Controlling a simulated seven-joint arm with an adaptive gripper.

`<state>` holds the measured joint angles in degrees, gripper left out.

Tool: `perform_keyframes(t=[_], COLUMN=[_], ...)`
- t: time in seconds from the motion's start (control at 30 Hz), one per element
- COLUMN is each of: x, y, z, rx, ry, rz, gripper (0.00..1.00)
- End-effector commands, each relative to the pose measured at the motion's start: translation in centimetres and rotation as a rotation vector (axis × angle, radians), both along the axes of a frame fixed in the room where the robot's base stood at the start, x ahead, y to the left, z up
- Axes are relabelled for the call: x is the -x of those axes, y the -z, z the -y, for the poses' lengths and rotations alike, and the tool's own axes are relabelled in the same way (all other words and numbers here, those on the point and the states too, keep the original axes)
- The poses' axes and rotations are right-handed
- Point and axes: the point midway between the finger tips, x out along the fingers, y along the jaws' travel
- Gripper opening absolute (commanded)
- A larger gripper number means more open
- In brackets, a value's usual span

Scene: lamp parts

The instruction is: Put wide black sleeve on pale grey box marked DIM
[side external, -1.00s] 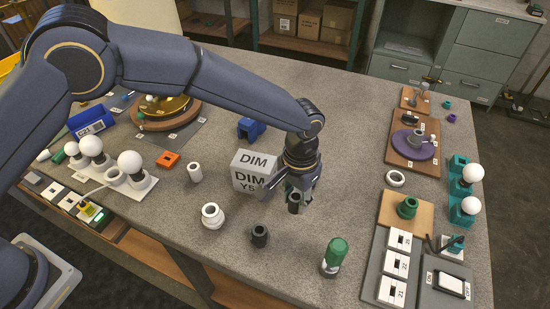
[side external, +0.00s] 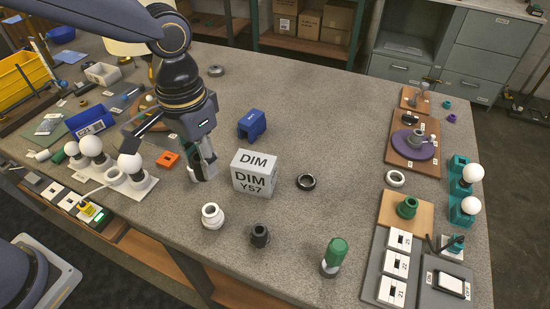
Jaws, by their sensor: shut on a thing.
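The pale grey box marked DIM (side external: 254,174) stands upright near the middle of the table, with nothing on top. A wide black ring-like sleeve (side external: 306,189) lies flat on the table to the right of the box, apart from it. My gripper (side external: 204,172) is low over the table to the left of the box. It is shut around the spot where a small white sleeve stood; its fingers hide most of what it holds. A dark sleeve with a wider foot (side external: 260,236) stands in front of the box.
A white ringed fitting (side external: 212,216) stands in front of the box. A blue block (side external: 251,124) is behind it, and an orange block (side external: 168,160) lies left of my gripper. A green-topped bottle-like part (side external: 335,256) stands at the front right. Table behind the black ring is clear.

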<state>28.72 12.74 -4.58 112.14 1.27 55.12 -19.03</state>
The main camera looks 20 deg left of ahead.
Motion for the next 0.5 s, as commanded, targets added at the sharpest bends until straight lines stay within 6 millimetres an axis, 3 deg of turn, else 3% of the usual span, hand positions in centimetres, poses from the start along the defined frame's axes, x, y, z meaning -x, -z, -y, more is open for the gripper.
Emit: perform_keyframes(t=[0.1, 0.2, 0.33, 0.5], x=[-1.2, -2.1, -4.4, -8.8], y=[-2.1, -2.5, -1.4, 0.8], z=[-2.3, -2.9, -2.3, -0.7], rx=[0.002, 0.0, -0.001, -0.001], ry=[-0.069, -0.097, -0.104, -0.103], rz=[0.002, -0.002, -0.005, -0.005], gripper=[0.04, 0.04, 0.04, 0.04])
